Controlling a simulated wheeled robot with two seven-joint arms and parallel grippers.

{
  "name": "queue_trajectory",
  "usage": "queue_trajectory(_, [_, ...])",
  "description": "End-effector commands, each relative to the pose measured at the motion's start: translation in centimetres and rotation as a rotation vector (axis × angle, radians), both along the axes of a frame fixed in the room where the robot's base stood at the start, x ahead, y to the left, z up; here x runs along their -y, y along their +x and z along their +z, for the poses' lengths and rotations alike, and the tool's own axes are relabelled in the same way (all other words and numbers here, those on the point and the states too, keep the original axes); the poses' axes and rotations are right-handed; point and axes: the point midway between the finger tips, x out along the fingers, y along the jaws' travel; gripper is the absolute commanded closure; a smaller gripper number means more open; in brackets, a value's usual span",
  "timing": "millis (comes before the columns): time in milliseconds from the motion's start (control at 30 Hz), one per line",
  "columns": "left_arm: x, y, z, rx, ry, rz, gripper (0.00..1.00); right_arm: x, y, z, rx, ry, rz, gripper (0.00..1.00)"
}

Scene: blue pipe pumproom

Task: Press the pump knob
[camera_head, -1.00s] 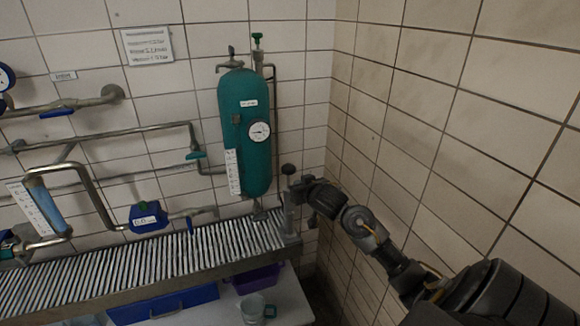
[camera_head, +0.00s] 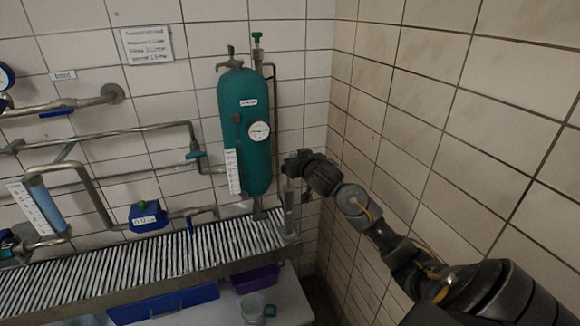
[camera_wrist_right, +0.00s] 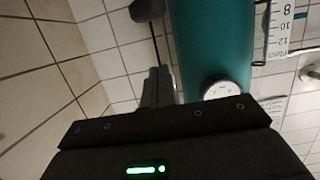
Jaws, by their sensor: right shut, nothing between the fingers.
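The pump (camera_head: 289,210), a grey upright cylinder, stands at the right end of the slatted grate beside the green tank. In the head view its knob cannot be told apart from my dark gripper. In the right wrist view a dark rounded knob (camera_wrist_right: 147,10) shows at the top edge, beyond my fingertips and apart from them in the picture. My right gripper (camera_head: 290,164) is above the pump, its fingers pointing left; it is shut and empty. Its closed fingers also show in the right wrist view (camera_wrist_right: 157,80). My left gripper is not in view.
The green tank (camera_head: 240,130) with a round gauge (camera_head: 258,132) stands just left of my right gripper. The tiled side wall (camera_head: 420,150) is close on the right. A slatted metal grate (camera_head: 150,262) runs below the pipes. A glass jug (camera_head: 254,308) stands below it.

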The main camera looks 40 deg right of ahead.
Motion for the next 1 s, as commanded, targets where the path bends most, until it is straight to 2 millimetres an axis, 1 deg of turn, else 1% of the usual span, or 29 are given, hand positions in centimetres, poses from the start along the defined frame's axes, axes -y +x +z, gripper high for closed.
queue_trajectory(33, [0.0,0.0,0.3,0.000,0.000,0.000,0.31,0.4,1.0,-0.1,-0.002,0.001,-0.002,1.00])
queue_trajectory(100, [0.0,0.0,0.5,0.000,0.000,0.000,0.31,0.9,2.4,-0.4,-0.001,0.001,-0.002,1.00])
queue_trajectory(233, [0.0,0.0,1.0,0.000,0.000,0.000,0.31,1.7,4.6,-1.0,-0.002,-0.001,-0.002,1.00])
queue_trajectory(333, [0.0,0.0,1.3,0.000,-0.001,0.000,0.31,1.6,4.4,-2.9,-0.006,-0.001,0.000,1.00])
queue_trajectory(533, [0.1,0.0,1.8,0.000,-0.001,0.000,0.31,1.6,4.4,-4.7,-0.002,0.000,-0.001,1.00])
queue_trajectory(700, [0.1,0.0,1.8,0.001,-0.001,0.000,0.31,1.5,4.4,-5.2,0.000,0.000,0.000,1.00])
queue_trajectory(1000, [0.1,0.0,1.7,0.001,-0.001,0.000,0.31,1.5,4.4,-5.4,-0.001,0.000,0.000,1.00])
